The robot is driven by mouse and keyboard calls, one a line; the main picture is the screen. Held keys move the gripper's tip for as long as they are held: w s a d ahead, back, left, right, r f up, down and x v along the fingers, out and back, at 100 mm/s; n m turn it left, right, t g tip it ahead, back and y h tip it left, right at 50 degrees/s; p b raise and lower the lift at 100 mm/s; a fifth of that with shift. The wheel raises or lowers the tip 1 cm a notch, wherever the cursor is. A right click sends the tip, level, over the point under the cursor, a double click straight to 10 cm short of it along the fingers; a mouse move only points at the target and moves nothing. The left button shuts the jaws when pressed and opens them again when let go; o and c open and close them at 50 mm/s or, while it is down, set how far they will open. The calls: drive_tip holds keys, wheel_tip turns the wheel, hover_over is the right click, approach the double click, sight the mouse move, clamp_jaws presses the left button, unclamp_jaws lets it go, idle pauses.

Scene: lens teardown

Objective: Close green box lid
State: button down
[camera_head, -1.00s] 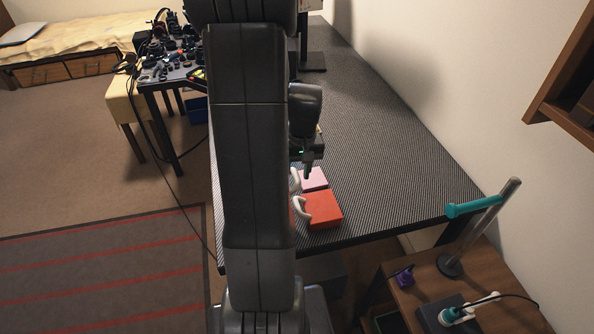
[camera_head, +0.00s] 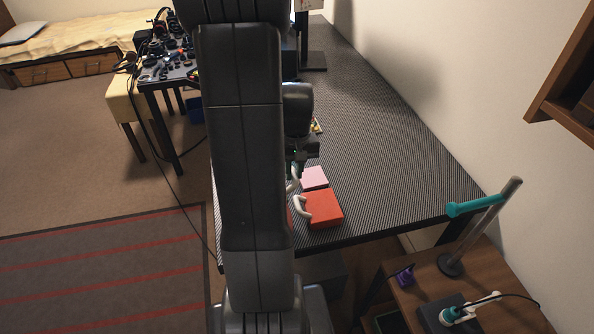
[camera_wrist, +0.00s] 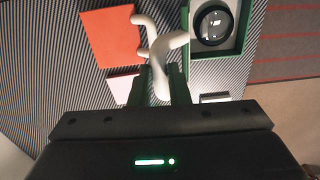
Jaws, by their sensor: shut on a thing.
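The green box (camera_wrist: 247,28) stands open at the top right of the wrist view, with a dark round lens (camera_wrist: 215,24) inside. My gripper (camera_wrist: 161,88) is shut on a white curved handle (camera_wrist: 160,62), which lies between its fingers just left of the box. Which part this handle is fixed to is hard to see, and I cannot tell the green lid apart clearly. In the head view my gripper (camera_head: 296,168) is low over the table, partly behind my arm. The green box is hidden there behind my arm.
A monitor stand (camera_head: 313,60) is at the far end.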

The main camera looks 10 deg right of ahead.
drive_tip(key=a+f+h+b, duration=0.3)
drive_tip(key=a+h+b, duration=0.4)
drive_tip(key=a, duration=0.3)
drive_tip(key=a+f+h+b, duration=0.2)
drive_tip(key=a+h+b, duration=0.45)
drive_tip(key=a, duration=0.25)
drive_tip(key=shift+y, duration=0.25)
drive_tip(key=a+f+b, duration=0.1)
drive_tip(key=f, duration=0.1)
drive_tip(key=a+f+b, duration=0.2)
drive_tip(key=f, duration=0.1)
drive_tip(key=a+f+b, duration=0.1)
drive_tip(key=f+b, duration=0.1)
drive_tip(key=shift+s+a+f, duration=0.2)
drive_tip(key=shift+s+f, duration=0.2)
drive_tip(key=shift+s+a+f+b, duration=0.1)
drive_tip(key=shift+f+b, duration=0.3)
drive_tip(key=shift+f, duration=0.25)
drive_tip(key=shift+s+a+f+b, duration=0.1)
drive_tip(key=shift+f+b, duration=0.25)
drive_tip(key=shift+f, duration=0.3)
drive_tip(key=shift+d, duration=0.1)
drive_tip(key=c, duration=1.4)
unclamp_jaws()
drive_tip(key=shift+w, duration=0.1)
drive_tip(key=shift+o, duration=0.2)
drive_tip(key=shift+r, duration=0.15)
